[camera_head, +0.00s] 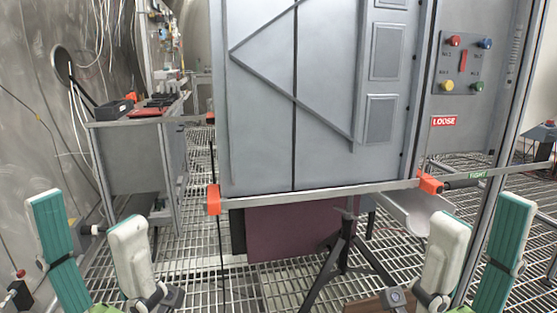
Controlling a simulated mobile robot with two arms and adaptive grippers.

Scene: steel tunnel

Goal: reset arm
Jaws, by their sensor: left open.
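My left gripper (85,212) is at the lower left, its teal and white fingers upright and apart. It is open, with nothing seen between the fingers. My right gripper (485,210) is at the lower right, its white and teal fingers also upright and apart. It looks open and empty. Both stand in the foreground, to either side of the large grey panel (265,120). Neither visibly holds anything. Most of both arms is out of view.
A horizontal bar (320,193) with orange ends crosses below the panel. A control box (462,65) with coloured buttons is at upper right, above a red "LOOSE" label (444,121). A grey workbench (135,165) is at left. A dark stand (343,250) rises from the grated floor (190,270).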

